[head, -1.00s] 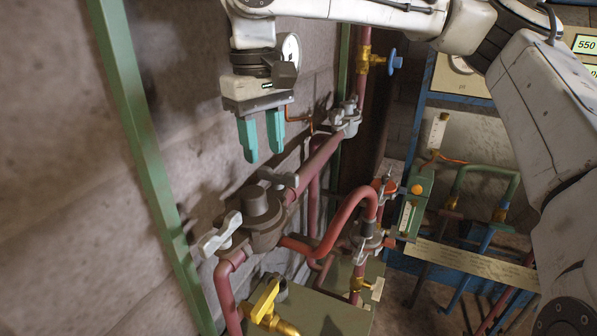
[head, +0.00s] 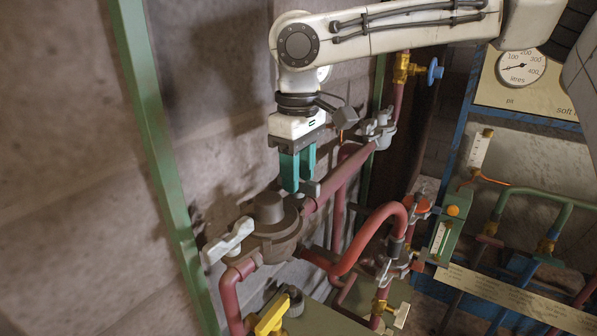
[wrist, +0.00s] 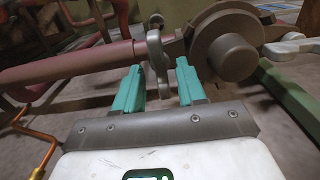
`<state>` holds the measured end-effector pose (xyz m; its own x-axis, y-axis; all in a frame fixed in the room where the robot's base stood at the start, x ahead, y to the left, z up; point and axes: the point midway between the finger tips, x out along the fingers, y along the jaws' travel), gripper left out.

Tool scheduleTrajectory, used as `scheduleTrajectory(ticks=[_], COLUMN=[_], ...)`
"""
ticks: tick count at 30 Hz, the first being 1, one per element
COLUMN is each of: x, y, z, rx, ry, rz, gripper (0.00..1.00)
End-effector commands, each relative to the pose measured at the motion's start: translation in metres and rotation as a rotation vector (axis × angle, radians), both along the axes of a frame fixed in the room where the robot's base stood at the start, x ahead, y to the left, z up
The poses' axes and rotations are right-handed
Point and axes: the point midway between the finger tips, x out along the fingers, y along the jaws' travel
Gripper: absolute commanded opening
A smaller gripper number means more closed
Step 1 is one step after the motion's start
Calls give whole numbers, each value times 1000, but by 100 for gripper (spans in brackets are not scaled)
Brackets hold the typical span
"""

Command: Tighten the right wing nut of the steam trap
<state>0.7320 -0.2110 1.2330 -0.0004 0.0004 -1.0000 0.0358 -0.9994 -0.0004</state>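The steam trap (head: 270,238) is a dark round body with a raised cap, set in the red pipe by the wall. Its right wing nut (head: 312,188) is grey and partly hidden by my fingers; in the wrist view the nut (wrist: 157,58) stands upright beside the trap (wrist: 228,45). My gripper (head: 298,182) points down with teal fingers at this nut. In the wrist view my gripper (wrist: 159,78) is open, its fingertips on either side of the nut's lower part; I cannot tell whether they touch it. The left wing nut (head: 228,242) is pale and lies crosswise.
A red pipe (head: 340,178) runs from the trap to a grey flanged fitting (head: 377,132). A curved red pipe (head: 370,228) rises close by on the right. A green post (head: 150,140) stands at left before the wall. A yellow-handled valve (head: 272,314) is below.

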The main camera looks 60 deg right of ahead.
Motion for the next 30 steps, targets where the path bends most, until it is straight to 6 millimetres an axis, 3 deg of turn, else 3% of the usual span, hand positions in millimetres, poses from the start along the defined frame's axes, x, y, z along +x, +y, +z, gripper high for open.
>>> scheduleTrajectory(ticks=[10, 22, 30], x=[0, 0, 0], y=[0, 0, 0], z=[-5, -5, -5], rx=[0, 0, 0], ry=[0, 0, 0], rz=[-1, -1, -2], gripper=[40, 2, 0])
